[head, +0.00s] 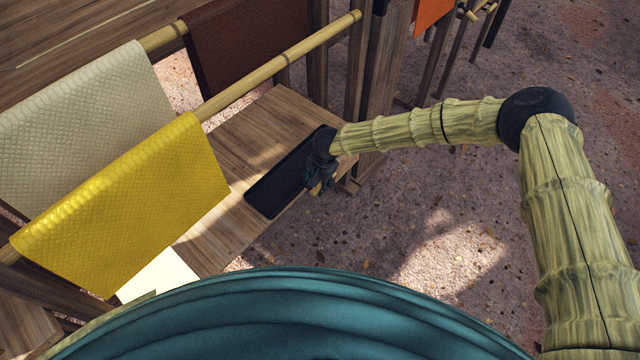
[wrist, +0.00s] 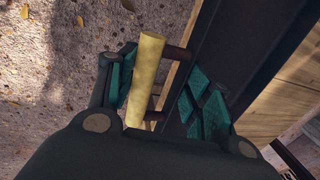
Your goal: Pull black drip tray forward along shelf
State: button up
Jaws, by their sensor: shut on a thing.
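The black drip tray (head: 276,186) is a long, dark, shallow tray lying on the wooden shelf, along the shelf's front edge. In the wrist view the tray (wrist: 236,50) runs up the picture beside the jaws. A pale yellow bar handle (wrist: 145,75) stands off its side on two dark posts. My gripper (head: 320,184) is at the tray's right part, on its front side. In the wrist view my gripper (wrist: 158,100) has a finger on each side of the handle and is shut on it. My wrist hides the tray's far right end in the head view.
The wooden shelf (head: 228,222) has bare boards left of and behind the tray. A yellow sheet (head: 130,200) and a cream sheet (head: 70,125) hang over bamboo poles at the left. Wooden posts (head: 375,75) stand behind my gripper. Open ground (head: 420,230) lies in front.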

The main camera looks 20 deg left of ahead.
jog(key=shift+w+a+b, duration=0.3)
jog(key=shift+a+b, duration=0.05)
jog(key=shift+a, duration=0.45)
jog(key=shift+w+a+b, duration=0.25)
jog(key=shift+a+b, duration=0.1)
jog(key=shift+a, duration=0.45)
jog(key=shift+f, duration=0.2)
jog(key=o, duration=1.3)
